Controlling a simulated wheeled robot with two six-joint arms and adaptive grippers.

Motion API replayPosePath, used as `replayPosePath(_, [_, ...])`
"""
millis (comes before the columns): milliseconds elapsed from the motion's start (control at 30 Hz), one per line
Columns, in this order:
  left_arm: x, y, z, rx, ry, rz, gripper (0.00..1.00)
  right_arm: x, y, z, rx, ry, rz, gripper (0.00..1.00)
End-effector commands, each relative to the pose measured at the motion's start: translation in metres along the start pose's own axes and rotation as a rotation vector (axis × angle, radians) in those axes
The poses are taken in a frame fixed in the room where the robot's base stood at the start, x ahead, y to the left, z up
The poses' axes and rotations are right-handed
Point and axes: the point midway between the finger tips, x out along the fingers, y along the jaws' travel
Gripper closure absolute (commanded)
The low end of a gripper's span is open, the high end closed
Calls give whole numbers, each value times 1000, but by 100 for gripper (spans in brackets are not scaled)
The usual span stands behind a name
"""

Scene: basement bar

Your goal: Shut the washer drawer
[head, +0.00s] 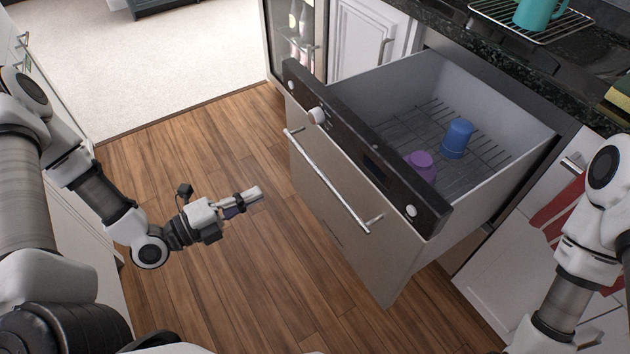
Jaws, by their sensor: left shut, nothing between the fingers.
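The washer drawer (345,195) is pulled far out from under the counter. It has a steel front, a black control strip (350,135) along its top edge and a long bar handle (328,184). Inside it, a blue cup (458,138) and a purple cup (421,166) stand on the wire rack (490,150). My left gripper (254,193) is shut and empty, over the wooden floor to the left of the drawer front and apart from it. My right arm comes in at the lower right, beside the drawer; its gripper is out of frame.
A dark stone counter (465,55) runs above the drawer, with a teal mug (540,14) on a wire rack. A red towel (560,210) hangs at the right. Wooden floor (250,270) lies clear before the drawer; a pale carpet (150,75) is beyond.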

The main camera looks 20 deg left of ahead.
Motion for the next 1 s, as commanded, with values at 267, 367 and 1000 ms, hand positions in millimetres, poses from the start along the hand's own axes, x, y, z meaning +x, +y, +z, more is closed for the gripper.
replayPosePath(267, [37, 4, -2, 3, 11, 2, 100, 20, 0, 0, 1, 0, 0, 60])
replayPosePath(367, [57, 4, -3, 4, 12, 2, 100, 27, 0, 0, 0, 0, 0, 60])
replayPosePath(1000, [140, 0, -1, -1, 3, 1, 100, 41, 0, 0, 0, 0, 0, 60])
